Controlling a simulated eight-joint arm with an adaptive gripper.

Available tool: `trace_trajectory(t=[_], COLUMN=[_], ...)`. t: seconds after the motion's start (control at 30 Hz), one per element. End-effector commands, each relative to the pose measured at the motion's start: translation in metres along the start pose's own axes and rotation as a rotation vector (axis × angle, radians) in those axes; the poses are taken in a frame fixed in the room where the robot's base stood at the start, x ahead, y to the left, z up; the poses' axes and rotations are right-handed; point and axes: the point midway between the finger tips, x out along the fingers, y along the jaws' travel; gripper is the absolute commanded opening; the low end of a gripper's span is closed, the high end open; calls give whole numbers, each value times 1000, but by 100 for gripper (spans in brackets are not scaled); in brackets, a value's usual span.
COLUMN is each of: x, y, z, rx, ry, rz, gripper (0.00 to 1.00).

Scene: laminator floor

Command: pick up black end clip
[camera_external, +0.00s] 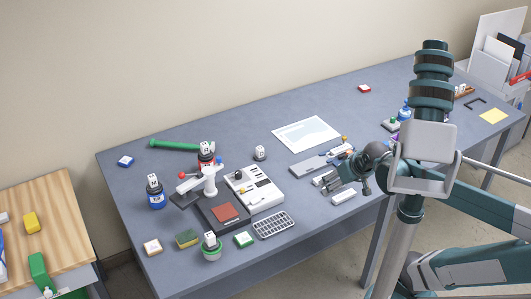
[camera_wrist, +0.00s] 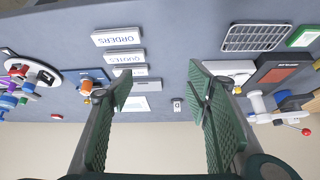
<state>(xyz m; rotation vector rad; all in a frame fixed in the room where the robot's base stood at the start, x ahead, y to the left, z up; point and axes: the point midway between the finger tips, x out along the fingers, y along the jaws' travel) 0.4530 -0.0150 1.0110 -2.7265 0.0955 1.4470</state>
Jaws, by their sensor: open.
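My gripper (camera_external: 333,180) is over the front right part of the blue-grey table, near several white label blocks (camera_external: 343,196). In the wrist view my gripper (camera_wrist: 160,90) is open, its two green-padded fingers wide apart with nothing held between them. A thin black bracket-shaped piece (camera_external: 475,103) lies at the far right of the table, well away from my gripper; it may be the black end clip, but it is too small to be sure. I cannot make out a clip between the fingers in the wrist view. My arm hides part of the table's right side.
The label blocks show as ORDERS (camera_wrist: 118,38) and QUOTES in the wrist view. A white sheet (camera_external: 307,133) lies behind my gripper. A grey grid tray (camera_external: 273,225), white device (camera_external: 254,190) and stamp press (camera_external: 209,180) stand to the left.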

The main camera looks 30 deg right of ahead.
Motion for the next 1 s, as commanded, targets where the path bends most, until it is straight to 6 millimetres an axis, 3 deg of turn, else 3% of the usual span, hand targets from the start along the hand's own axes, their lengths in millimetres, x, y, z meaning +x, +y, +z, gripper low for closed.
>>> trace_trajectory(t=[0.4,1.0], x=[5,30], y=[41,112], z=[-52,-110], rx=[203,512], ry=[-61,-127], rz=[91,244], gripper=[49,49])
